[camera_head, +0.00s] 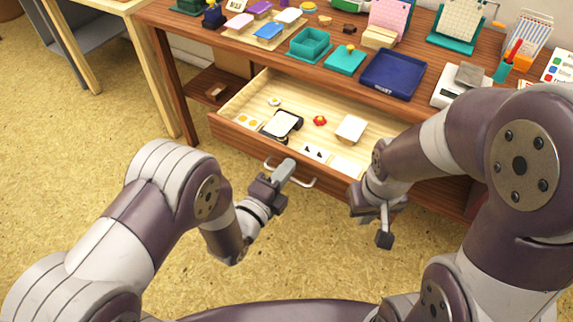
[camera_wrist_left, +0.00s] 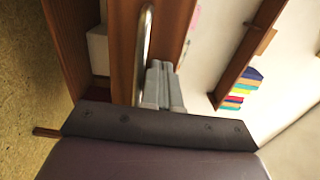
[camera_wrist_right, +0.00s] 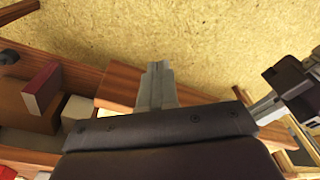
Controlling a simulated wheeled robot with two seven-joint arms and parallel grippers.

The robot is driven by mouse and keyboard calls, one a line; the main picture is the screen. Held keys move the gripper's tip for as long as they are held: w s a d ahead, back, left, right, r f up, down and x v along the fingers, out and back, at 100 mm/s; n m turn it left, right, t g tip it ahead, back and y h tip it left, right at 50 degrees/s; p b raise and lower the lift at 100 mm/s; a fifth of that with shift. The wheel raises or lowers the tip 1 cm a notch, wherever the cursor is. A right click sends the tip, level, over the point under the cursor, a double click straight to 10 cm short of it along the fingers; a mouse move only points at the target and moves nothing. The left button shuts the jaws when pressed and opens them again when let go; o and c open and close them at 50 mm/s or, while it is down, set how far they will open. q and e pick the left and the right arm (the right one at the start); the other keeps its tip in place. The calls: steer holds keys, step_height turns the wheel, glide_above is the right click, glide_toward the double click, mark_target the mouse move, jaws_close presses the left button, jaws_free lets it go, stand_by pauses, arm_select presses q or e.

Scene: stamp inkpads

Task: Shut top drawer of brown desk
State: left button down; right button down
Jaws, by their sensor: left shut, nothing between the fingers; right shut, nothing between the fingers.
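The brown desk (camera_head: 345,62) stands across the top of the head view. Its top drawer (camera_head: 235,139) is pulled well out, showing a pale wooden inside. The drawer's silver bar handle (camera_head: 303,183) is on its front and also shows in the left wrist view (camera_wrist_left: 146,40). My left gripper (camera_head: 286,168) is shut and empty, with its fingertips close to the handle and drawer front; contact is unclear. It also shows in the left wrist view (camera_wrist_left: 162,84). My right gripper (camera_head: 384,238) is shut and empty, in front of the drawer's right part, which my right arm partly hides.
In the drawer lie a black-framed pad (camera_head: 283,124), a red item (camera_head: 320,120), a beige block (camera_head: 351,128) and white cards. The desktop holds a navy tray (camera_head: 393,75), teal boxes and a white scale (camera_head: 460,89). Floor in front is clear.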

arm_select(q)
steer(key=b, duration=0.8)
glide_toward(338, 111)
step_height(338, 111, up, 4)
steer(key=shift+w+d+f, duration=0.1)
steer(key=shift+w+d, duration=0.1)
steer(key=b+x, duration=0.1)
steer(key=x, duration=0.3)
steer(key=b+x, duration=0.1)
steer(key=x, duration=0.3)
steer(key=shift+r, duration=0.2)
steer(key=shift+w+d+r+b, duration=0.1)
steer(key=shift+w+d+b, duration=0.25)
steer(key=shift+w, duration=0.15)
steer(key=shift+r, duration=0.35)
